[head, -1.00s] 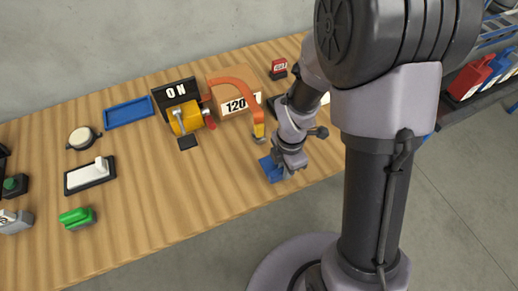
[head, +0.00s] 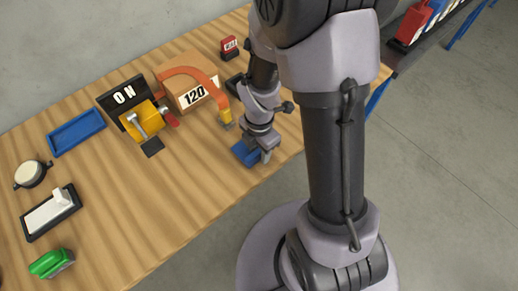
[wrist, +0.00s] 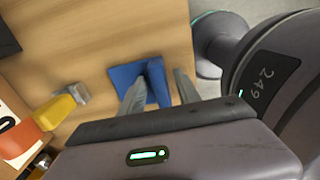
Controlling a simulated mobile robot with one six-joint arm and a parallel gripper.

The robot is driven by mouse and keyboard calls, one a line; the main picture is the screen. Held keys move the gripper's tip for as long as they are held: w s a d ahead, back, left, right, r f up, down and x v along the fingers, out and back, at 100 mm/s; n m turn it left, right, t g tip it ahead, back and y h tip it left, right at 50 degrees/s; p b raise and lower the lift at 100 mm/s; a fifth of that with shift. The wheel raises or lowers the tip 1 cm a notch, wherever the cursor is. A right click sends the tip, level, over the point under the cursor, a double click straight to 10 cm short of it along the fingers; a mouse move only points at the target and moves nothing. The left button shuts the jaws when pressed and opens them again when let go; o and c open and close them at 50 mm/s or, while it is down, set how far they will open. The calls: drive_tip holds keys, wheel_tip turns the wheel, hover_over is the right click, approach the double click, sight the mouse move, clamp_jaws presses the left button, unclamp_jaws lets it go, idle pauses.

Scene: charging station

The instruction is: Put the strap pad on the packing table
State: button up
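A blue pad with an upright blue rib (head: 243,153), apparently the strap pad, lies on the wooden table (head: 190,205) near its front edge. In the wrist view the blue pad (wrist: 124,76) shows its flat base, with the rib standing between my fingers. My gripper (wrist: 161,75) is open, one finger on each side of the rib, with gaps visible. In the head view my gripper (head: 262,153) is low over the pad and hides part of it. I cannot tell which surface is the packing table.
A yellow charger-like unit (head: 143,120) with an "ON" sign (head: 123,95) and a box marked 120 (head: 185,72) stand behind. A blue tray (head: 76,132) lies at left.

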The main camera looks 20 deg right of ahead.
wheel_tip(320, 180, up, 12)
drive_tip(key=p, duration=0.6)
wheel_tip(320, 180, up, 5)
drive_tip(key=m+t, duration=0.1)
drive_tip(key=m, duration=0.3)
hover_over(256, 151)
drive_tip(key=s+a+r+m+t+y, duration=0.1)
drive_tip(key=s+r+m, duration=0.4)
drive_tip(key=m, duration=0.6)
drive_tip(key=s+a+r+m+t+y, duration=0.1)
drive_tip(key=s+a+r+m+t, duration=0.2)
drive_tip(key=r+m, duration=0.7)
drive_tip(key=shift+s+a+r+m+t, duration=0.2)
drive_tip(key=shift+s+a+m+t, duration=0.25)
drive_tip(key=shift+s, duration=0.5)
